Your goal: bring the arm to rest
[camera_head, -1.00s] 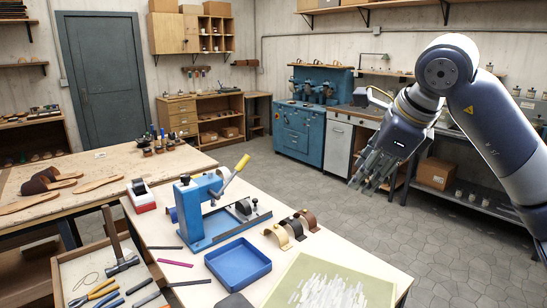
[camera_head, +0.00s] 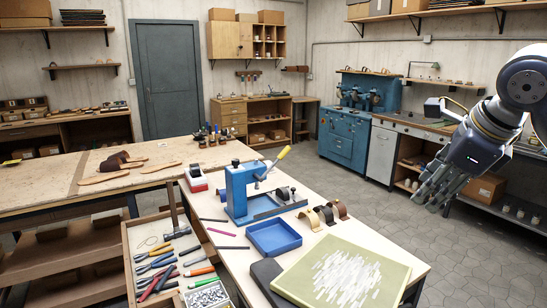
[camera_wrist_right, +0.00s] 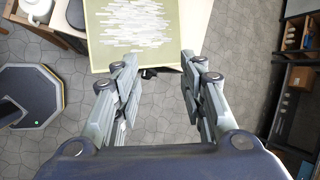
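My right gripper (camera_head: 436,190) hangs in the air at the right of the head view, beyond the right side of the worktable and above the grey floor. In the right wrist view my right gripper (camera_wrist_right: 158,100) has its two fingers well apart, with nothing between them. Below and ahead of the fingers, the olive mat (camera_wrist_right: 96,58) lies at the table's edge. My left arm and left gripper are in neither view.
The worktable (camera_head: 395,245) holds a blue press (camera_head: 237,192), a blue tray (camera_head: 273,252), the mat (camera_head: 300,280) and several curved straps. A tool tray (camera_head: 135,278) stands left of it. Blue machine cabinet (camera_head: 345,137) stands behind. Open floor lies between.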

